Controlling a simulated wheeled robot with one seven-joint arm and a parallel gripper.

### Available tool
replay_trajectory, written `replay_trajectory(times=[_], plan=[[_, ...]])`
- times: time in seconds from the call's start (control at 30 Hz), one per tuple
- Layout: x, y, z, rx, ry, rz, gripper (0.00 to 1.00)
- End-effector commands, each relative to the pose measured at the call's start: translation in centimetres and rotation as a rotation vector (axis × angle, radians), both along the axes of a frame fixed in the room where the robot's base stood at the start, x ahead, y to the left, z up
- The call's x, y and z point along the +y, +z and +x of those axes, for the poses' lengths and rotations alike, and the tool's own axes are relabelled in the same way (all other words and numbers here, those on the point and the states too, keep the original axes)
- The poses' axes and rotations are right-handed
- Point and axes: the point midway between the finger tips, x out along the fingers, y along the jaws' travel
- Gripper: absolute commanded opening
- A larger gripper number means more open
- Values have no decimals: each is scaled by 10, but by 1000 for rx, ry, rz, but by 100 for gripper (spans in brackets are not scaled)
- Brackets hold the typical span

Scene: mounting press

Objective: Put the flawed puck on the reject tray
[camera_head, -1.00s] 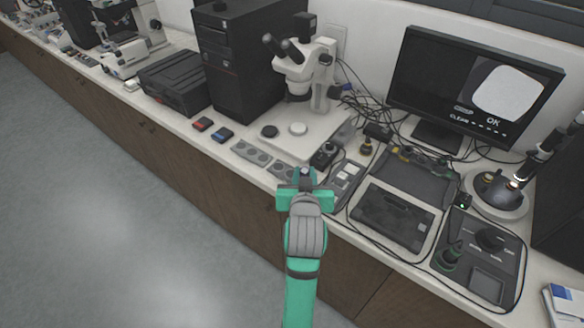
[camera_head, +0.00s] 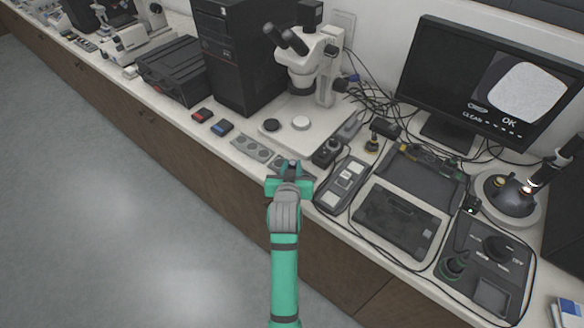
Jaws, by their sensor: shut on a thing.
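My gripper (camera_head: 290,168) is at the front edge of the bench, over or beside the right end of a grey strip with round places. It is shut on a small greyish thing between its fingertips. The fingers hide most of that thing, so I cannot tell whether it is the flawed puck. The grey strip (camera_head: 251,148) has several round places in a row and runs toward my gripper. A dark disc (camera_head: 271,125) and a white disc (camera_head: 300,123) lie on the microscope base. I cannot tell which thing is the reject tray.
A microscope (camera_head: 306,62) stands behind my gripper. A small red item (camera_head: 202,115) and a blue item (camera_head: 222,128) lie to the left. A control box (camera_head: 342,184) is close on the right. The monitor (camera_head: 490,85) shows a pale shape and "OK". Cables cross the bench.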

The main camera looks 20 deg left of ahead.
Motion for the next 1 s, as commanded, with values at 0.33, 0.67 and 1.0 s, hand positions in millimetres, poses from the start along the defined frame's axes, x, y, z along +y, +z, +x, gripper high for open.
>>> replay_trajectory(times=[0.33, 0.67, 1.0], plan=[[0, -15, 0, -2, 1, 1, 1], [2, -18, -1, -1, 4, 1, 41], [2, -15, -1, -2, 4, 1, 41]])
